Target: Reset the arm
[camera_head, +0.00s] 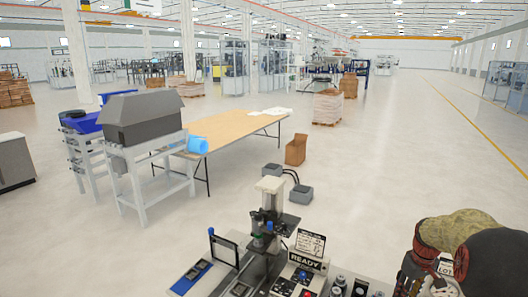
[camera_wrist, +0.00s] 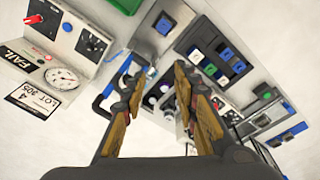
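My arm shows at the lower right of the head view, rounded, tan and dark, and cut off by the frame edge. My gripper (camera_wrist: 159,74) reaches up from the bottom of the wrist view. Its two yellow and black fingers are spread apart with a gap between them. I see nothing clearly held in the gap; a bench with small devices shows behind it. The distance from the fingertips to those devices is hard to judge.
A dial gauge (camera_wrist: 62,78) and button panel (camera_wrist: 222,62) show in the wrist view. A wooden table (camera_head: 235,128) and cardboard box (camera_head: 296,149) stand beyond. The right floor is clear.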

